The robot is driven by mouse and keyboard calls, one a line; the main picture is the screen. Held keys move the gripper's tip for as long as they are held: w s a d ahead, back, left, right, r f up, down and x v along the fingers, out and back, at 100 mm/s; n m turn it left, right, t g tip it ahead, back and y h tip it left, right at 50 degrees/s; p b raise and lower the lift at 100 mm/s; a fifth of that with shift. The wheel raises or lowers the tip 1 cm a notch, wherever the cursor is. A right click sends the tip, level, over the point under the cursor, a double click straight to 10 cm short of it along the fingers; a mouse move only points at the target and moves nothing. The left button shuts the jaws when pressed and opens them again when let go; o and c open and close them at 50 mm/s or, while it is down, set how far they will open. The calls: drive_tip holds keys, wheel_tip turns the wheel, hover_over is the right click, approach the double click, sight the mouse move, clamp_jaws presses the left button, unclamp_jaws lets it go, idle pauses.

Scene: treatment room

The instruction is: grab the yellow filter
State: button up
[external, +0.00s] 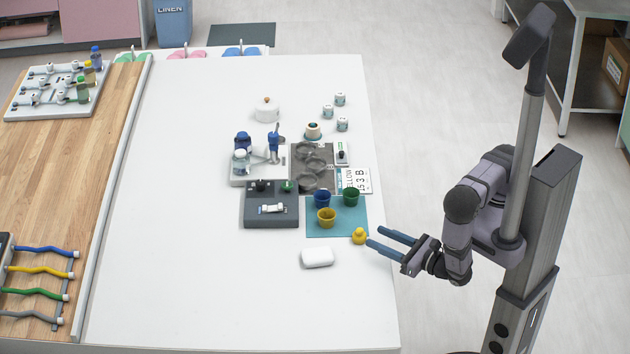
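A yellow cup-shaped piece (326,218) stands on a teal mat (318,232), near a blue cup (322,198) and a green cup (351,197). A small rounded yellow thing, like a toy duck (360,236), sits at the mat's lower right corner. I cannot tell for certain which yellow thing is the filter. The duck-like thing is just left of the fingertips; the yellow cup is farther left.
A white soap-like block (317,257) lies below the mat. A dark grey box (271,212) stands left of the mat, and a dark tray with round grey pieces (313,165) lies behind it. The front and left of the white table (190,240) are clear.

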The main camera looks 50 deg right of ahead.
sight(363, 232)
drive_tip(key=shift+w+a+f, duration=0.1)
drive_tip(key=shift+w+a, duration=0.15)
drive_tip(key=shift+w, duration=0.9)
drive_tip(key=shift+w+a, duration=0.2)
drive_tip(key=shift+w, duration=0.9)
clamp_jaws()
